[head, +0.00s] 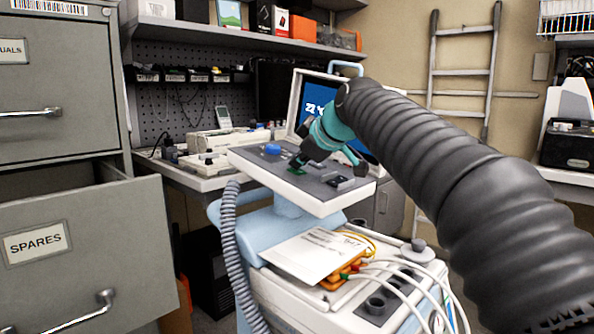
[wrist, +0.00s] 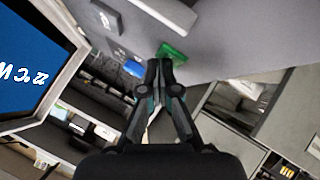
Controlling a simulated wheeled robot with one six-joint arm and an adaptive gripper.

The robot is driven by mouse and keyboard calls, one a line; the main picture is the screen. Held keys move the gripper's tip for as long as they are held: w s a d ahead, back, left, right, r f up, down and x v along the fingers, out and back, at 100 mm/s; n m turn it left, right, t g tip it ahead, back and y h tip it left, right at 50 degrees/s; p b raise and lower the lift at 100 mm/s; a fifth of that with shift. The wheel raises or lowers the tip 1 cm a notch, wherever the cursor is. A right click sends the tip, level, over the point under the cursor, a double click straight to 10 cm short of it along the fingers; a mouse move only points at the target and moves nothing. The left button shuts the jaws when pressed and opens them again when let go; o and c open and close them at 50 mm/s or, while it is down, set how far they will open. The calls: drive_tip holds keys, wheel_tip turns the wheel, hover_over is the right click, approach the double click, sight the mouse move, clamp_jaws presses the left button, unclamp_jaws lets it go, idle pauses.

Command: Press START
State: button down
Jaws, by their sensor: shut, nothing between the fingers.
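The device's sloped grey control panel (head: 325,187) stands on a blue and white cart. A green button (head: 296,175) sits on the panel, with no readable START label. It also shows in the wrist view (wrist: 172,54), just beyond my fingertips. My gripper (head: 296,166) points down at it, shut and empty; its closed fingers also show in the wrist view (wrist: 160,66). I cannot tell whether the tips touch the button. A blue knob (head: 272,149) is left of the button. The blue screen (head: 315,100) behind is partly hidden by my arm.
An open drawer marked SPARES (head: 90,245) juts out at the left. Papers (head: 315,252) and white cables lie on the cart's lower top. A grey corrugated hose (head: 229,240) hangs at the cart's left side. A workbench (head: 195,178) stands behind.

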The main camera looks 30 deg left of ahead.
sight(302, 175)
drive_tip(key=shift+d+r+p, duration=0.15)
drive_tip(key=shift+r+p, duration=0.55)
drive_tip(key=shift+r, duration=0.05)
drive_tip(key=shift+r, duration=0.1)
drive_tip(key=r+p, duration=0.2)
drive_tip(key=shift+s+d+r, duration=0.1)
drive_tip(key=shift+d+r, duration=0.15)
drive_tip(key=shift+r, duration=0.05)
drive_tip(key=shift+d+r+p, duration=0.25)
drive_tip(key=shift+r+p, duration=0.15)
drive_tip(key=shift+r, duration=0.7)
drive_tip(key=shift+s, duration=0.1)
